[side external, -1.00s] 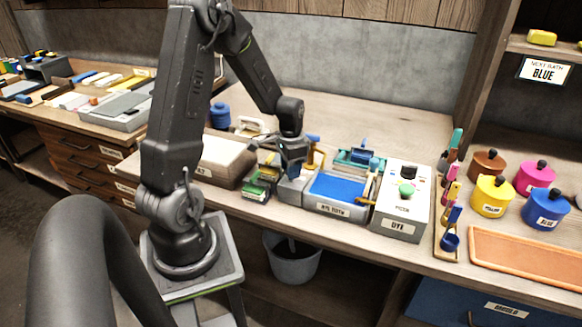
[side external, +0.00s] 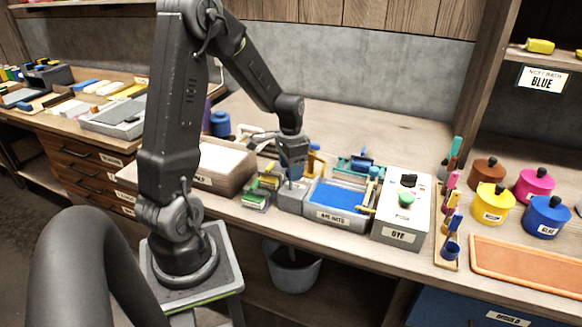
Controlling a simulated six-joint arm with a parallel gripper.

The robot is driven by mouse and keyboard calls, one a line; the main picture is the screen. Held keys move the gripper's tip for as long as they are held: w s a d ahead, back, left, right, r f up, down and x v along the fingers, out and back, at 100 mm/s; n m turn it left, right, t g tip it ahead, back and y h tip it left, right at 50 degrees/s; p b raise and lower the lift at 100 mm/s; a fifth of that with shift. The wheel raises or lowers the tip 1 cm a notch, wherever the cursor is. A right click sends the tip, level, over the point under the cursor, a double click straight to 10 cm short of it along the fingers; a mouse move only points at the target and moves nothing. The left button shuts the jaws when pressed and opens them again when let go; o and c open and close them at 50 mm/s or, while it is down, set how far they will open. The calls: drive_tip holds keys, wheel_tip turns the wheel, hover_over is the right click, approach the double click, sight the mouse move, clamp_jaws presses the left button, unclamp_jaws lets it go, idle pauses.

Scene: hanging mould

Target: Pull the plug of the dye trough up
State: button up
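The dye trough (side external: 327,217) is a grey, labelled box holding blue liquid, on the bench right of the middle. My gripper (side external: 293,178) points down at the grey left end of the trough. The fingertips are small and dark against it, so I cannot tell whether they are open or shut, or touching anything. I cannot make out the plug for certain; the gripper covers part of that end. A yellow upright piece (side external: 316,160) stands just behind and right of the gripper.
Green-handled items (side external: 262,190) sit close left of my gripper, beside a wide pale box (side external: 221,163). Coloured pots (side external: 491,203) stand at right. The bench behind is mostly clear.

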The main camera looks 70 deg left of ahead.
wheel_tip(320, 180, up, 14)
idle(0.6)
drive_tip(key=s+d+r+t, duration=0.1)
drive_tip(key=s+d+t, duration=0.1)
drive_tip(key=d, duration=0.5)
drive_tip(key=s+d+r+t, duration=0.1)
drive_tip(key=s+d, duration=0.3)
drive_tip(key=d, duration=0.4)
drive_tip(key=s+d+r+t, duration=0.1)
drive_tip(key=s+d+t, duration=0.1)
drive_tip(key=d, duration=0.6)
drive_tip(key=shift+s+r+t, duration=0.3)
drive_tip(key=shift+s+r, duration=0.1)
drive_tip(key=shift+s, duration=0.5)
